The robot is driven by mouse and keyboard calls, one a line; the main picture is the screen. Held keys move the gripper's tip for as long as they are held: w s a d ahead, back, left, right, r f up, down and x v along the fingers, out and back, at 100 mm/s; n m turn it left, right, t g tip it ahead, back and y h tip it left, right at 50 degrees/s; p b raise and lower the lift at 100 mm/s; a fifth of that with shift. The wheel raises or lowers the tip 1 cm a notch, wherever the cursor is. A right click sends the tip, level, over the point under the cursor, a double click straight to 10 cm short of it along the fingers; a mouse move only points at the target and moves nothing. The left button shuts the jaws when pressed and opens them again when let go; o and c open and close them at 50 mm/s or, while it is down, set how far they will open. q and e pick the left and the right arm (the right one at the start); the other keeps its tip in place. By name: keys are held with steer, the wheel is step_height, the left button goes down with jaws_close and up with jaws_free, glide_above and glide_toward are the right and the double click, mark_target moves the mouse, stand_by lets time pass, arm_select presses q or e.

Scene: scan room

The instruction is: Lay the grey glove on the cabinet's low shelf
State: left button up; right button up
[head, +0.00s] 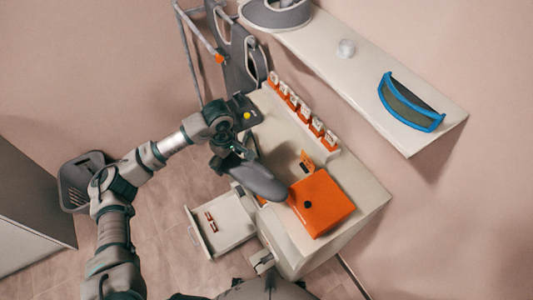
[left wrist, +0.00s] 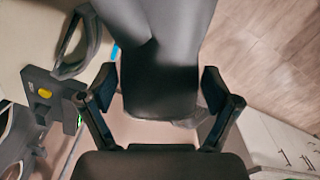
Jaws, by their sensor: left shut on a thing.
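The grey glove (head: 262,181) hangs in my left gripper (head: 232,150), above the left edge of the white counter and left of the orange box. In the left wrist view the glove (left wrist: 160,60) fills the top middle, between the two fingers of the gripper (left wrist: 160,105). The gripper is shut on it. A grey cabinet (head: 28,205) stands at the far left with a plain side towards me. I cannot make out a low shelf on it. My right gripper is not in view.
The white counter (head: 368,190) bears an orange box (head: 321,204) and a row of orange holders (head: 303,112). An open drawer (head: 226,228) juts out below. A wall shelf (head: 375,62) holds a blue-rimmed visor (head: 411,103). A dark basket (head: 75,185) stands beside the grey cabinet.

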mark_target(240, 160)
arm_select(q)
steer(key=d+r+n, duration=0.2)
steer(key=n, duration=0.1)
steer(key=shift+w, duration=0.1)
steer(key=shift+d+n+p, duration=0.3)
steer(key=shift+d+n, duration=0.05)
steer(key=shift+n, duration=0.45)
steer(key=shift+d+f+n, duration=0.2)
steer(key=shift+d+n, duration=0.05)
steer(key=shift+n, duration=0.35)
steer(key=f+n, duration=0.2)
steer(key=f, duration=0.1)
steer(key=shift+d, duration=0.3)
step_height(240, 160, down, 10)
steer(key=p, duration=0.1)
steer(key=o, duration=1.2)
steer(key=shift+f, duration=0.15)
steer(key=shift+c, duration=0.2)
steer(key=shift+o, duration=0.9)
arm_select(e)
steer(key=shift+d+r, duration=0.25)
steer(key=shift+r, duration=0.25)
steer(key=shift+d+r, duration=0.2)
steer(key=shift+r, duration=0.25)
